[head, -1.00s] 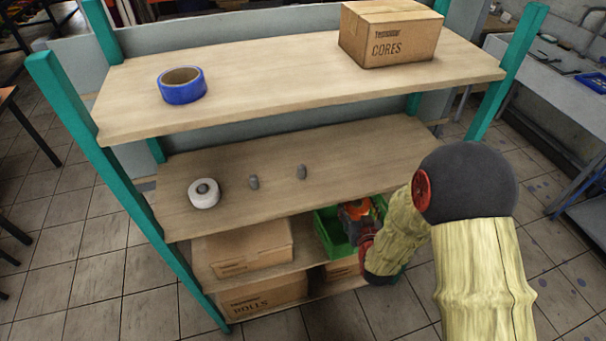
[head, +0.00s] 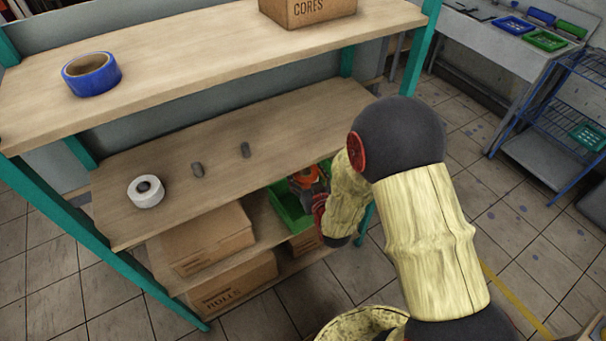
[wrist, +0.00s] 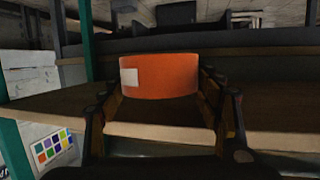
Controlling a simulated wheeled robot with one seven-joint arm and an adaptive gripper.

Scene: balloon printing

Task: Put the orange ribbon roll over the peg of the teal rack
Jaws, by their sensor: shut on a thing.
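The teal rack (head: 60,215) has teal posts and wooden shelves. A white roll (head: 146,194) sits around another peg at the left. My gripper (head: 309,182) is low at the right end of the rack, partly hidden by my arm. In the wrist view, my gripper (wrist: 160,85) is shut on the orange ribbon roll (wrist: 172,78), which has a pale label. The roll's hole is not visible.
A blue tape roll (head: 91,75) and a cardboard box (head: 305,10) are on the top shelf. A green crate (head: 288,212) and cardboard boxes (head: 205,238) fill the lower levels. A bench (head: 500,45) and blue wire rack (head: 565,105) stand at the right.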

